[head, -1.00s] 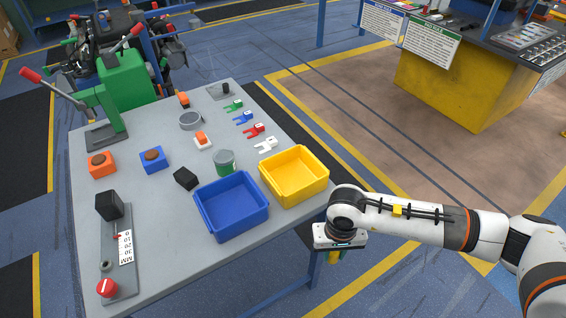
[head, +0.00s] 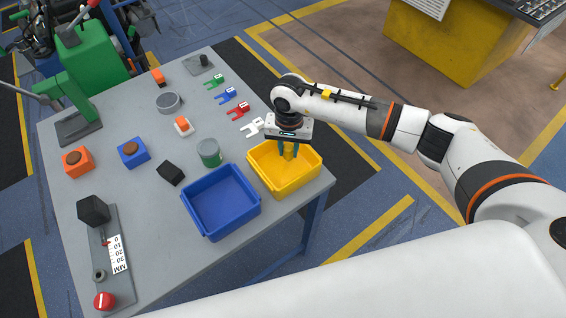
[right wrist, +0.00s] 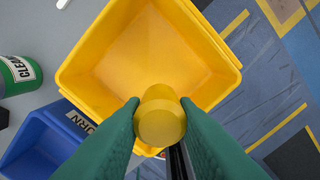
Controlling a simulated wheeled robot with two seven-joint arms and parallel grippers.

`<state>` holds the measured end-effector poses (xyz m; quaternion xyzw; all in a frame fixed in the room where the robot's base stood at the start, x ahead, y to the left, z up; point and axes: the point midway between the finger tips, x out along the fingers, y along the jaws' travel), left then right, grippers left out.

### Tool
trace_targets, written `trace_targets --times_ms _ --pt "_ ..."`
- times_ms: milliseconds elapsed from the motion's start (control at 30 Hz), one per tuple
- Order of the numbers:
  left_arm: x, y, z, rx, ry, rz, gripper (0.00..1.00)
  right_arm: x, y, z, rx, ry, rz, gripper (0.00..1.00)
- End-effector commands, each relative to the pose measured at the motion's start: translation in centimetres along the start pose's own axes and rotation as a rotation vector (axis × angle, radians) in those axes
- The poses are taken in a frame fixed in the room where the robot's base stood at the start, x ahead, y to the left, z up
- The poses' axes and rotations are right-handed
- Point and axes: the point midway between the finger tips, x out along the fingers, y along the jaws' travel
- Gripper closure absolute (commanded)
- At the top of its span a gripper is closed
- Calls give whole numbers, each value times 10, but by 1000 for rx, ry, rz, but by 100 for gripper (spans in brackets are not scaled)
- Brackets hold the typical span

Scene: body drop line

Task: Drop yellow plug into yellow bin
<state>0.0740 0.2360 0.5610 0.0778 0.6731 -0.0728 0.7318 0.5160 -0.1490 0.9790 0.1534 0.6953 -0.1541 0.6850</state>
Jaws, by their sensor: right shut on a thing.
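The yellow bin (head: 307,179) stands at the right edge of the grey table, and it fills much of the right wrist view (right wrist: 84,72). My right gripper (head: 288,152) points down over the bin and is shut on the yellow plug (right wrist: 160,116). The plug shows between the green fingertips in the right wrist view, over the bin's near part. In the head view the plug (head: 288,153) is small and partly covered by the fingers. The bin's visible floor looks empty. My left gripper is not in view.
A blue bin (head: 222,200) stands left of the yellow bin. A green-labelled can (head: 209,152) and a white forked piece (head: 252,127) sit close behind. Coloured blocks, a gauge stand and a green press (head: 85,80) occupy the table's left and back.

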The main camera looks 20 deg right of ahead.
Motion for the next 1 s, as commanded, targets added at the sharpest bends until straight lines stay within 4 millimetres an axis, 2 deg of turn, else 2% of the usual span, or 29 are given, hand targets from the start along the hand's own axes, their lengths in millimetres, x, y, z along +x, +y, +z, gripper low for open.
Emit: trace_targets --times_ms 33,233,567,600,733,767,1000 --pt "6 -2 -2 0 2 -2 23 10 0 0 0 1 -1 100" --pt "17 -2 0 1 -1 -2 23 32 0 0 -1 0 0 100" --pt "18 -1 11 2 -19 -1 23 36 0 1 -1 -1 0 100" --pt "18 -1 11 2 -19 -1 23 36 0 1 -1 -1 0 72" --pt "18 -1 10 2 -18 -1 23 36 0 1 -1 -1 0 51" --pt "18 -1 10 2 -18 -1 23 36 0 1 -1 -1 0 48" --pt "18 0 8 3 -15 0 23 36 0 1 -1 -1 -1 48"
